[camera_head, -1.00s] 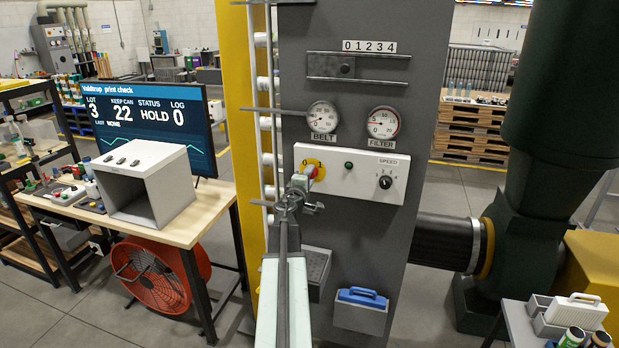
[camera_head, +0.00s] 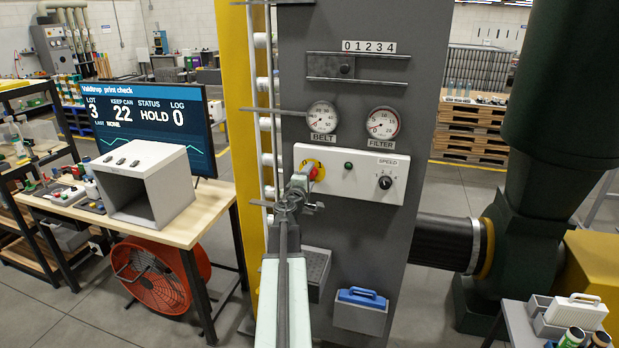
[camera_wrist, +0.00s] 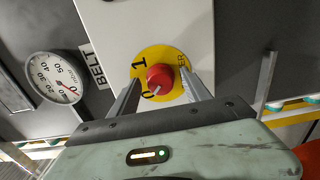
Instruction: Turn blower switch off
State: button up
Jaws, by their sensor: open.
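The blower switch is a red round knob on a yellow disc marked 0 and 1. In the wrist view the knob (camera_wrist: 160,76) sits between my two fingertips, and its white mark points towards the 0. Only the end of its label shows. In the head view the red knob (camera_head: 314,174) is on the left end of the white control panel (camera_head: 345,191), partly hidden by my gripper (camera_head: 299,183). My gripper is open in the wrist view (camera_wrist: 162,92), with a finger on each side of the knob. I cannot tell whether either finger touches it.
A green button (camera_head: 348,166) and a SPEED knob (camera_head: 385,182) are on the same panel. The BELT gauge (camera_head: 322,116) and FILTER gauge (camera_head: 383,123) are above. A thin bar (camera_head: 275,111) sticks out left of the BELT gauge. A blue-handled box (camera_head: 361,309) hangs below.

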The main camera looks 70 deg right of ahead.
jog(key=a, duration=0.8)
jog(key=shift+s, duration=0.25)
jog(key=shift+d, duration=0.1)
jog(key=shift+w, duration=0.1)
